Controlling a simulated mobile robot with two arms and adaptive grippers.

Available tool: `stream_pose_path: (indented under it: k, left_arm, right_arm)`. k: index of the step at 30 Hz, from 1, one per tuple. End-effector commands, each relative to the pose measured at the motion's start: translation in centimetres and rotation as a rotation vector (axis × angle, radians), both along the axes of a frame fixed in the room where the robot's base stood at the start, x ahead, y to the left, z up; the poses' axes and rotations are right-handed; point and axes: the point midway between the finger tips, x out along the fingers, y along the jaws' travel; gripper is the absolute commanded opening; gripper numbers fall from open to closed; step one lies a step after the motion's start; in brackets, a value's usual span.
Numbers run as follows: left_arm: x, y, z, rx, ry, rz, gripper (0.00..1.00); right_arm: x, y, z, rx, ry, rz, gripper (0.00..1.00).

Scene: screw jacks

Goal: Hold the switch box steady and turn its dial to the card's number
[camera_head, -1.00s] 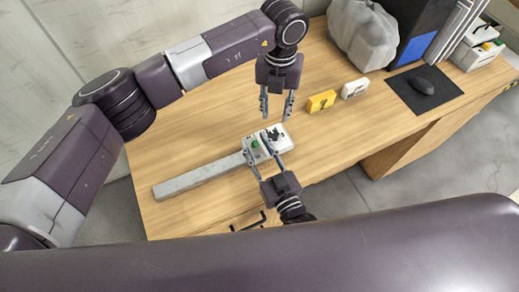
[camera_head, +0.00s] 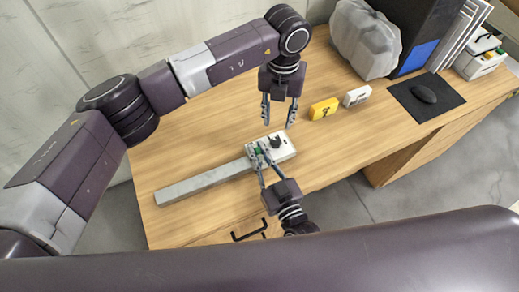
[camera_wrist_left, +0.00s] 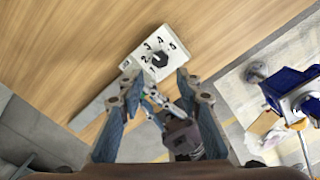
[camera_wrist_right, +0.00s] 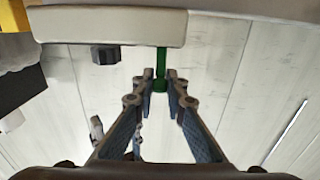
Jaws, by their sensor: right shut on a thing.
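The white switch box (camera_head: 284,151) sits on the desk at the end of a long grey bar (camera_head: 205,183). Its dark dial (camera_head: 275,142) shows in the left wrist view (camera_wrist_left: 159,60), with numbers 1 to 5 around it; I cannot tell where it points. My right gripper (camera_head: 259,158) is shut on the box's green post (camera_wrist_right: 161,62), beside the dial. My left gripper (camera_head: 279,113) is open and empty, above and behind the box, apart from the dial. A yellow card (camera_head: 323,109) with a dark mark I cannot read stands behind, right of the box.
A white block (camera_head: 357,96) stands next to the yellow card. A mouse (camera_head: 425,94) on a black pad (camera_head: 407,103), a grey lumpy bag (camera_head: 366,40) and a dark blue binder (camera_head: 410,50) are at the back right.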

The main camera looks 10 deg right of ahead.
Motion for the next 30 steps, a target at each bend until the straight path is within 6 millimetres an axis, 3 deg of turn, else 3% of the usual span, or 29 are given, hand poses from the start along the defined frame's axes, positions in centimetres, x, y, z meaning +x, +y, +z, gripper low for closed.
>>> stream_pose_path:
  k: [8,24,30]
  left_arm:
    - [0.3,0.9,-0.2,-0.06,0.02,-0.227,0.33]
    - [1.0,4.0,0.6,-0.319,-0.092,-1.154,0.33]
    - [1.2,4.8,1.1,-0.366,-0.17,-1.38,0.33]
  right_arm:
    - [0.0,-0.1,0.0,0.0,0.0,-0.001,0.0]
    - [0.0,-0.1,0.0,-0.001,0.001,-0.001,0.0]
    - [0.0,-0.1,0.0,-0.001,0.001,-0.001,0.0]
